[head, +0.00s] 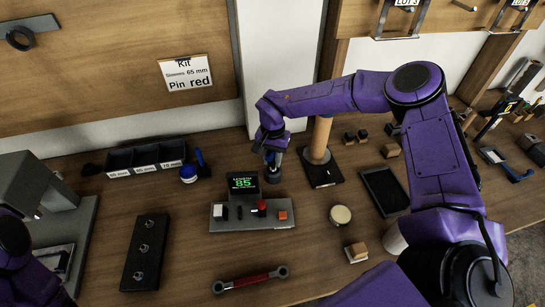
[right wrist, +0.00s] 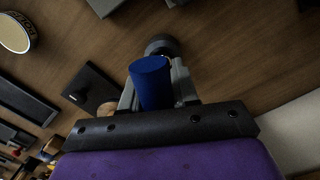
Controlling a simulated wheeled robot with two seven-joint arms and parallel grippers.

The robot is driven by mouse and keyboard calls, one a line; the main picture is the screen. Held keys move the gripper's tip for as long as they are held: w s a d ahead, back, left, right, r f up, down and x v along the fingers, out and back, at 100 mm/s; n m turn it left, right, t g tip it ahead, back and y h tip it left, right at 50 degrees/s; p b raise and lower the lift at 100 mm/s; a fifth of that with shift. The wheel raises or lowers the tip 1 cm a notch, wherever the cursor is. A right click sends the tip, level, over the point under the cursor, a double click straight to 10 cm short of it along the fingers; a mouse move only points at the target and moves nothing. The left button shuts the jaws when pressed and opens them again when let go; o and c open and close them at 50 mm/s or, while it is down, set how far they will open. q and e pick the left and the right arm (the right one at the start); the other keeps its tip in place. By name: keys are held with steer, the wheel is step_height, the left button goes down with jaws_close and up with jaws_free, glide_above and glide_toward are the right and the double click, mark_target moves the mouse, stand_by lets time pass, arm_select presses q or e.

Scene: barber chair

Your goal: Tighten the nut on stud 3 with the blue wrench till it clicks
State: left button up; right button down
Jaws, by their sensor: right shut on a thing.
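My right gripper (head: 272,150) points down at the back middle of the bench in the head view. It is shut on a blue cylinder (right wrist: 152,82) with a dark round end, seen between the fingers in the right wrist view. I cannot tell whether this is the blue wrench. A black block (head: 132,262) at the left front carries three small metal studs in a row; I cannot read their numbers or make out a nut. A wrench with a red handle (head: 250,279) lies at the front. Only part of my left arm shows, without its gripper.
A grey control box (head: 225,222) with a display reading 85 stands just in front of my right gripper. Behind the block are labelled black bins (head: 146,157) and a blue round item (head: 189,174). A wooden post (head: 318,140) on a black base stands right beside the gripper.

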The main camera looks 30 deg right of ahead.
steer(key=shift+f+b, duration=0.45)
steer(key=shift+f, duration=0.3)
steer(key=c, duration=0.8)
jaws_free()
steer(key=r+b, duration=0.1)
steer(key=r, duration=0.6)
steer(key=r+b, duration=0.1)
steer(key=r, duration=0.2)
steer(key=shift+w+d+r+b, duration=0.2)
steer(key=shift+w+r+b, duration=0.05)
steer(key=shift+r+b, duration=0.05)
